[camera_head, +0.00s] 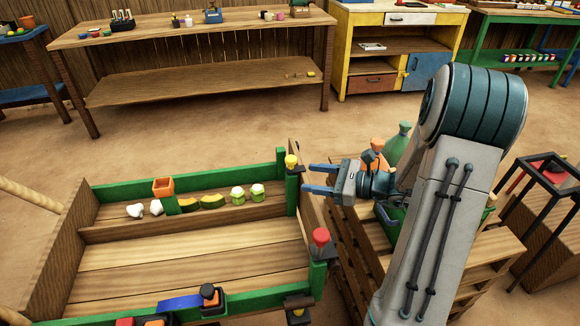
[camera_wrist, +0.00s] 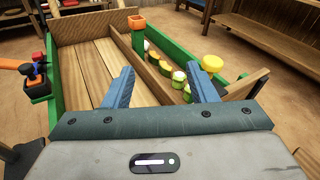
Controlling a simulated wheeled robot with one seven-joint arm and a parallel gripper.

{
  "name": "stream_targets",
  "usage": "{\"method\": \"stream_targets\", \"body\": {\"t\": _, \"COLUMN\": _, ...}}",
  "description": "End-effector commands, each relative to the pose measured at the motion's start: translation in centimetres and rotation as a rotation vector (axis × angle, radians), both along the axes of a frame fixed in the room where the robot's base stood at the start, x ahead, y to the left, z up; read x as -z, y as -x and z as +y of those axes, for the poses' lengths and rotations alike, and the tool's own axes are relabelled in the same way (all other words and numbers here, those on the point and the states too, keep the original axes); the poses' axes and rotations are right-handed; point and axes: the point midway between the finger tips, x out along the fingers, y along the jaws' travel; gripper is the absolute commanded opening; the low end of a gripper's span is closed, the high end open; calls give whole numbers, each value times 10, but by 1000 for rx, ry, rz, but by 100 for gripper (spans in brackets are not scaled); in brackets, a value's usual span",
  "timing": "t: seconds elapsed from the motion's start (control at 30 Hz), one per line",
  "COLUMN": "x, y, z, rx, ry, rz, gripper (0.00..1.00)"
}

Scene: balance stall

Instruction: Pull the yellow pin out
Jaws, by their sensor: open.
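The yellow pin (camera_head: 291,161) stands upright at the far right corner of a green-edged wooden cart bed, its round head showing above a dark fitting. A red pin (camera_head: 320,238) stands on the near right part of the same side. My gripper (camera_head: 306,178) is open and empty, just right of the yellow pin, with its fingers pointing left. In the wrist view the yellow pin (camera_wrist: 212,65) is beyond the right finger, and my two blue fingers (camera_wrist: 160,88) are spread apart.
The cart bed's green rim (camera_head: 120,188) surrounds a planked floor. A side trough holds white, yellow and green pieces, with an orange square cup (camera_head: 163,187) on its edge. Right of the cart are pallets and a green bottle (camera_head: 398,143). A long workbench (camera_head: 190,30) stands behind.

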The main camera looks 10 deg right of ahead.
Motion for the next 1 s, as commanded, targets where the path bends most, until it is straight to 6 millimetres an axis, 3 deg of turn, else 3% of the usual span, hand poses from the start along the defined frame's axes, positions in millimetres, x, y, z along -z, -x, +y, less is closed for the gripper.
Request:
{"method": "stream_targets", "body": {"t": 0.03, "x": 15, "y": -9, "z": -16, "rx": 64, "ry": -56, "rz": 11, "gripper": 52}}
{"method": "stream_targets", "body": {"t": 0.2, "x": 30, "y": -27, "z": -50, "rx": 204, "ry": -179, "rz": 21, "gripper": 52}}
{"method": "stream_targets", "body": {"t": 0.37, "x": 34, "y": -35, "z": -57, "rx": 246, "ry": -214, "rz": 22, "gripper": 52}}
{"method": "stream_targets", "body": {"t": 1.0, "x": 34, "y": -116, "z": 26, "rx": 244, "ry": -212, "rz": 22, "gripper": 52}}
